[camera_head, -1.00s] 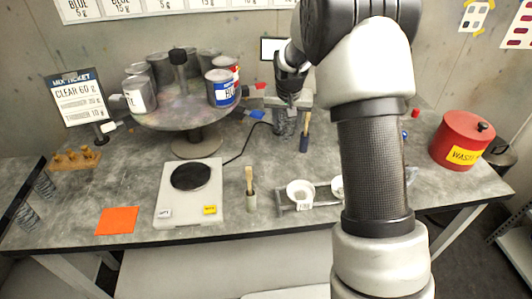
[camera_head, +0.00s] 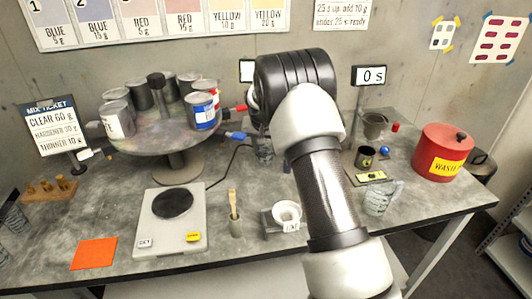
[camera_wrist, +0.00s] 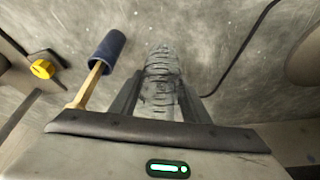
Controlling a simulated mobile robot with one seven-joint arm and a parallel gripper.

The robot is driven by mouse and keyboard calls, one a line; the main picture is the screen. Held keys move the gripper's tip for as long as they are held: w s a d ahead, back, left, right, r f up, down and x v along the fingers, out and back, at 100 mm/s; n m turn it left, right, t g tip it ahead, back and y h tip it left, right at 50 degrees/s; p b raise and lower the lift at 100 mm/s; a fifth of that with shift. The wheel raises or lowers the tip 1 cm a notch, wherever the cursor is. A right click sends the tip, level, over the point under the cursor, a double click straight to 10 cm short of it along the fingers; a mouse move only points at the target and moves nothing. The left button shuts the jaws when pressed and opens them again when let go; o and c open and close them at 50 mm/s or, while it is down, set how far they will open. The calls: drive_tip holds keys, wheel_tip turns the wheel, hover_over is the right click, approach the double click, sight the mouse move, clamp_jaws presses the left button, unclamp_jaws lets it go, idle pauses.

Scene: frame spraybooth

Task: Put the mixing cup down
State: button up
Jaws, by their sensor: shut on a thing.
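The mixing cup is a clear, ribbed cup (camera_wrist: 161,62) seen between my fingers in the wrist view. My gripper (camera_wrist: 160,98) is shut on it. The gripper itself is mostly hidden there behind my arm. Grey worktop shows around the cup in the wrist view. I cannot tell whether the cup touches it.
A scale (camera_head: 180,236), a round can stand (camera_head: 175,141) and an orange sheet (camera_head: 94,253) are at left. A clear jug (camera_head: 381,198) and red waste bin (camera_head: 441,153) are at right. Worktop between scale and stand is fairly clear.

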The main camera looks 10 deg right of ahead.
drive_tip(key=shift+f, duration=0.8)
drive_tip(key=shift+f, duration=0.15)
drive_tip(key=o, duration=1)
